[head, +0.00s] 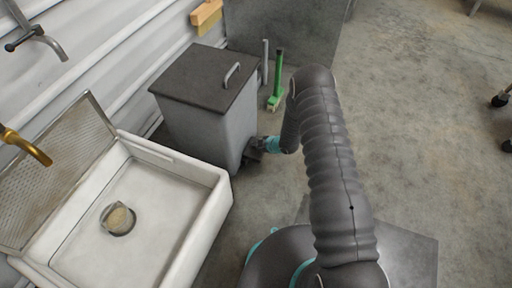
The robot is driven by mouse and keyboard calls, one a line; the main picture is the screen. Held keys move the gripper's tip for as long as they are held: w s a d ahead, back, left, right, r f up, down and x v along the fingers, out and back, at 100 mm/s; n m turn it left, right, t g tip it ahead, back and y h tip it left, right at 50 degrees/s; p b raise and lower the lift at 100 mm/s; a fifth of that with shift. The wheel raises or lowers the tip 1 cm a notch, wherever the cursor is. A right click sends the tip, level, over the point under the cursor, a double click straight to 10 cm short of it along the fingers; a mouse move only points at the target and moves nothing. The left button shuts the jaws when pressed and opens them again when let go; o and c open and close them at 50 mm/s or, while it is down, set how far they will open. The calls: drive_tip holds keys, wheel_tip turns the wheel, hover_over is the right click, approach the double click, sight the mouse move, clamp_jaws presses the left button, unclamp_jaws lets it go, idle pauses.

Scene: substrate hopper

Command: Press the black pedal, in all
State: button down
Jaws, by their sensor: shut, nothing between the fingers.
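A grey hopper (211,128) with a dark flat lid (205,75) stands in the middle left of the head view, and the lid lies closed. A pale handle (232,74) is on the lid's right side. My arm reaches down from the right, and my gripper (251,156), dark beyond a teal band, is at the hopper's lower right side. It is shut and empty. The black pedal cannot be made out apart from the dark fingers there; it may be hidden by them. Whether they touch it or the hopper cannot be told.
A white sink (197,222) with a strainer in its drain is at the lower left, close to the hopper. A green brush (276,84) stands behind the hopper by a grey panel (285,30). The concrete floor (420,130) on the right is mostly clear.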

drive_tip(key=shift+f+b, duration=0.9)
drive_tip(key=shift+f, duration=0.15)
idle(0.9)
drive_tip(key=shift+r, duration=0.1)
drive_tip(key=shift+r+p, duration=0.95)
drive_tip(key=shift+r, duration=1.05)
drive_tip(key=shift+r+p, duration=1.25)
drive_tip(key=shift+r, duration=1.3)
